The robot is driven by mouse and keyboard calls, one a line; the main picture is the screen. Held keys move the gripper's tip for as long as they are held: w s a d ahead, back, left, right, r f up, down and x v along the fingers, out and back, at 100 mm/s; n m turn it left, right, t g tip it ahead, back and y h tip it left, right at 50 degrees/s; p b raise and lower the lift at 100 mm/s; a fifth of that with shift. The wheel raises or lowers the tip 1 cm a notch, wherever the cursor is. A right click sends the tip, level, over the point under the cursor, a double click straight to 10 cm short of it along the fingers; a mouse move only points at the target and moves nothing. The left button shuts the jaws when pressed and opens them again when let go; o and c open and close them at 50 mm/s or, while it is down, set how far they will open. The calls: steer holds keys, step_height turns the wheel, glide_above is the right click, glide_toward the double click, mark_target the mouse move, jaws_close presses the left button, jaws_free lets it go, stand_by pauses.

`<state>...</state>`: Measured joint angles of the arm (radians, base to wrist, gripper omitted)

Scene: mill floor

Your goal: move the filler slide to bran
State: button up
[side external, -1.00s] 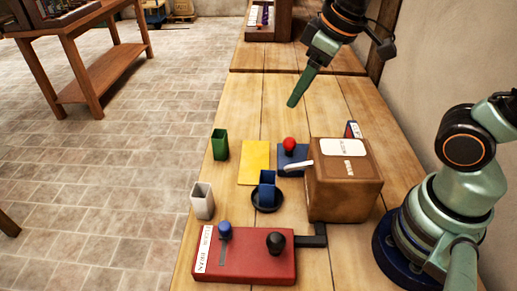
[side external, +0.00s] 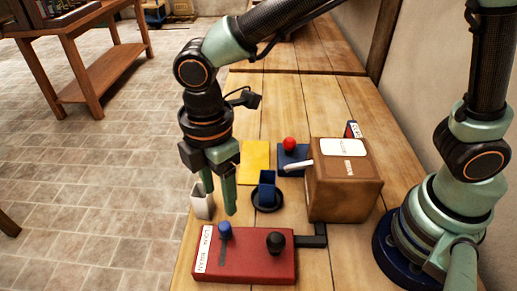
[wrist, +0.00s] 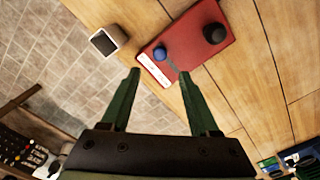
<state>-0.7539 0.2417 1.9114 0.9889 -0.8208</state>
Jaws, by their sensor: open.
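The filler is a red box (side external: 255,256) at the front of the bench, with a white lettered label (side external: 204,248) at its left end. The lettering is too small to read surely. Its slide has a blue knob (side external: 225,230), at the far end of a short slot in the side view. A black knob (side external: 275,242) stands further right on the box. My gripper (side external: 219,200) is open and empty, pointing down above and just behind the blue knob. In the wrist view, the blue knob (wrist: 160,53) shows just beyond the gap between my fingertips (wrist: 159,72), apart from them.
A white open cup (side external: 202,206) stands close by my fingers at the bench's left edge. A blue cup (side external: 267,184) in a dark dish, a yellow sheet (side external: 254,160), a red-knobbed blue box (side external: 292,157) and a brown box (side external: 344,182) stand behind and right.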

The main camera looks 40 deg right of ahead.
mark_target(224, 226)
step_height(224, 226, down, 9)
steer(key=shift+f, duration=0.1)
stand_by(0.4)
jaws_close()
stand_by(1.3)
